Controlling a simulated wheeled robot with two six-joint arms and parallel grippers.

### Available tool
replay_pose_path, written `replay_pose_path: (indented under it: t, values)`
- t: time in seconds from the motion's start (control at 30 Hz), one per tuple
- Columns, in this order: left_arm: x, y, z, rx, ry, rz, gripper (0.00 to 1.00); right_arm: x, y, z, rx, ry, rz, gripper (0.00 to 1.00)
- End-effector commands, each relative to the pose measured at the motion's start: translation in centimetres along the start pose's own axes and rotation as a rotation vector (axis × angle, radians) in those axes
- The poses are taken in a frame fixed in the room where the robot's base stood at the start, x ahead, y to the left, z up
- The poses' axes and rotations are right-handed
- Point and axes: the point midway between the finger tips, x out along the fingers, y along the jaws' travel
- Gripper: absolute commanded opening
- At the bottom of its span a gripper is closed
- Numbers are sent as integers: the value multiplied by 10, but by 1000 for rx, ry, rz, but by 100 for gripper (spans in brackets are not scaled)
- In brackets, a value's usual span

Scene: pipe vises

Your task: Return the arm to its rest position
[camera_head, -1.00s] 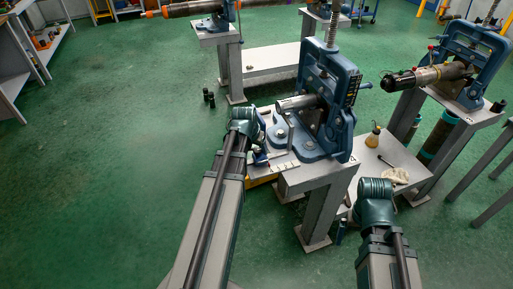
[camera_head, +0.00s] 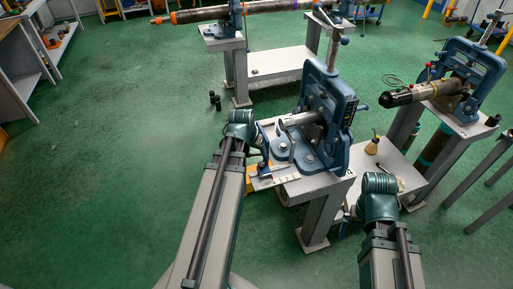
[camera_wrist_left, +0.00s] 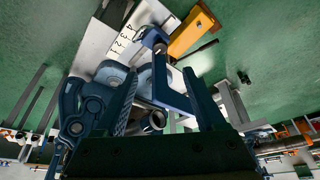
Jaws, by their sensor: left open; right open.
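My left arm (camera_head: 215,215) reaches forward to the left side of the near bench, with its wrist bent there. My left gripper (camera_wrist_left: 162,88) is open in the left wrist view, with two dark blue fingers spread and nothing held between them. The end of a short grey pipe shows beyond the gap between the fingers. In the head view that pipe (camera_head: 299,119) sits in a blue pipe vise (camera_head: 328,105) on the near bench. My right arm (camera_head: 380,240) comes in at lower right, its wrist bent in front of the bench; its gripper is hidden.
A yellow-orange block (camera_wrist_left: 193,32) lies near the left gripper, beside a white numbered plate (camera_wrist_left: 118,45). A second vise (camera_head: 468,75) holds a dark pipe (camera_head: 425,92) at right. A yellow bottle (camera_head: 373,146) stands on a low shelf. Green floor (camera_head: 100,190) is clear at left.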

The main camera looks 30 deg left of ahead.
Motion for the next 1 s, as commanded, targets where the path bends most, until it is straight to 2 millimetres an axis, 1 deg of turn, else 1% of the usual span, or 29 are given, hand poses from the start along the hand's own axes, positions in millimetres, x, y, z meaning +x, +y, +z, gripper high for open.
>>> replay_pose_path:
  t: [0.03,0.37,0.57,0.77,1.0]
  values:
    - [-3,0,0,0,0,0,72,-3,0,0,0,0,0,100]
    - [-1,0,0,0,0,0,72,-1,0,0,0,0,0,100]
    - [6,0,1,0,0,0,72,5,0,0,0,0,0,100]
    - [23,0,1,1,0,0,72,22,-2,-1,0,0,0,100]
    - [55,0,2,1,0,0,72,51,-5,-3,0,0,0,100]
